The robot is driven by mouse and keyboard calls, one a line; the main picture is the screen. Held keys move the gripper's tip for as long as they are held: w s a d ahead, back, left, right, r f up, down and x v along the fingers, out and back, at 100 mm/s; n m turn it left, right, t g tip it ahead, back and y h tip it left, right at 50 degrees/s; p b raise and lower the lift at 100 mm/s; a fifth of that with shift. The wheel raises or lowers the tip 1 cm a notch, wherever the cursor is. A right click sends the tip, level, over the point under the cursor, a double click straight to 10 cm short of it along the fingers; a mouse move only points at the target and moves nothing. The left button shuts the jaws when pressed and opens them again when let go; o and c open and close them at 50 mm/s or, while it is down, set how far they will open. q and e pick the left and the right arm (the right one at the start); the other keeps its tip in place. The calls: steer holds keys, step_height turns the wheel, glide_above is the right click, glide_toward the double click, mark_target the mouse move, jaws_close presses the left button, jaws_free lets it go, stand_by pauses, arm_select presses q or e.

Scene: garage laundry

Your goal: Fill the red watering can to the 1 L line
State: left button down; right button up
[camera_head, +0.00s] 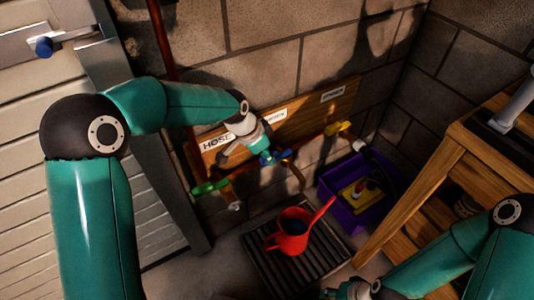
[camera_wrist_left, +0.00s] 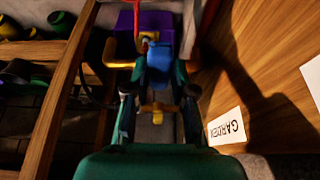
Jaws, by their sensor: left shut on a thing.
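The red watering can (camera_head: 291,240) stands upright on a dark slatted grate (camera_head: 262,262), its spout pointing up to the right. Its inside looks dark, and I cannot read the water level or a 1 L line. My left gripper (camera_head: 262,158) is at the wall above it, shut on the blue tap handle (camera_head: 284,154). The blue handle also shows between its fingers in the left wrist view (camera_wrist_left: 158,60). A brass spout (camera_head: 296,178) hangs below that tap. My right gripper (camera_head: 345,291) is low at the bottom edge, partly cut off; its fingers are unclear.
A green tap (camera_head: 209,187) is left of the blue one, a yellow tap (camera_head: 338,128) right. A board carries labels, including HOSE (camera_head: 216,140) and GARDEN (camera_wrist_left: 227,127). A wooden bench (camera_head: 440,165) is at the right.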

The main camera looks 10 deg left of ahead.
arm_select(q)
steer(key=c, duration=1)
jaws_free()
steer(key=shift+o, duration=0.2)
steer(key=shift+r, duration=0.1)
steer(key=v, duration=1.1)
steer(key=shift+a+r, duration=0.15)
steer(key=shift+r, duration=0.15)
steer(key=shift+s, duration=0.15)
